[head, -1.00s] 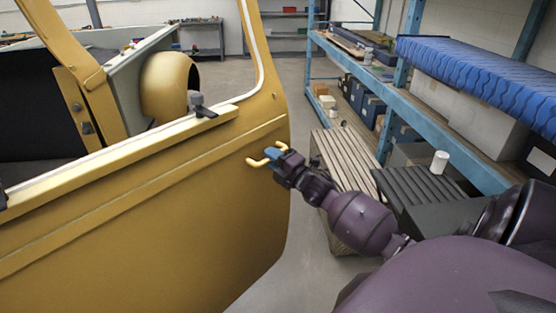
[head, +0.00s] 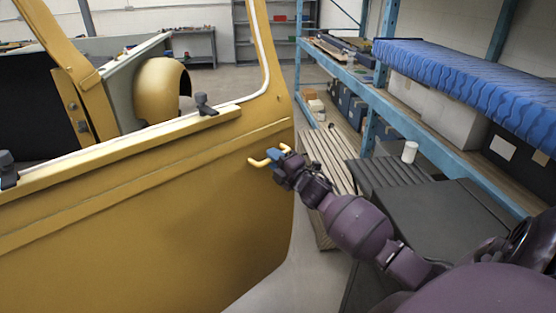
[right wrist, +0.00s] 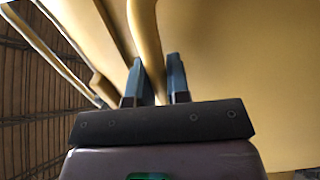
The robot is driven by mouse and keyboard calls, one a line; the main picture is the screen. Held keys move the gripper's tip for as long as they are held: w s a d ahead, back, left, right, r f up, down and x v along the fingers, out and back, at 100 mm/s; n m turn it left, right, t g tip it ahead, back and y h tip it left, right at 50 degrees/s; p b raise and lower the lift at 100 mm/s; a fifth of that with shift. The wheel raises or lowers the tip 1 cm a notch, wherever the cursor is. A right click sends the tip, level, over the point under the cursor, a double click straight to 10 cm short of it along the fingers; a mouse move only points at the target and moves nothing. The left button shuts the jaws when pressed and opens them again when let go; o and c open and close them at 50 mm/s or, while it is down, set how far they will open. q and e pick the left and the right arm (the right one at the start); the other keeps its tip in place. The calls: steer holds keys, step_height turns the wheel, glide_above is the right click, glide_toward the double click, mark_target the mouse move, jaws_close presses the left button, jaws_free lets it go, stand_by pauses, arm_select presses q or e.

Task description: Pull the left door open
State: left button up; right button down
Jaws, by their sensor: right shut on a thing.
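The yellow vehicle door (head: 170,210) fills the left and middle of the head view, with a window frame above it. A yellow handle (head: 256,162) sticks out near the door's right edge. My right gripper (head: 273,154) is at this handle, its blue fingers closed around it. In the right wrist view the handle (right wrist: 146,40) runs down between the two fingers of the gripper (right wrist: 158,82), and the door panel (right wrist: 240,60) lies behind. The fingers hide part of the handle. My left gripper is not in view.
Blue metal shelving (head: 440,150) with a blue-wrapped load (head: 480,80) stands on the right. Grey floor (head: 270,290) shows below the door's right edge.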

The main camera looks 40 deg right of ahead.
steer(key=shift+s, duration=0.15)
stand_by(0.3)
steer(key=c, duration=1.1)
jaws_free()
steer(key=b+v, duration=0.1)
steer(key=v, duration=0.9)
steer(key=shift+s, duration=0.4)
steer(key=shift+f, duration=0.1)
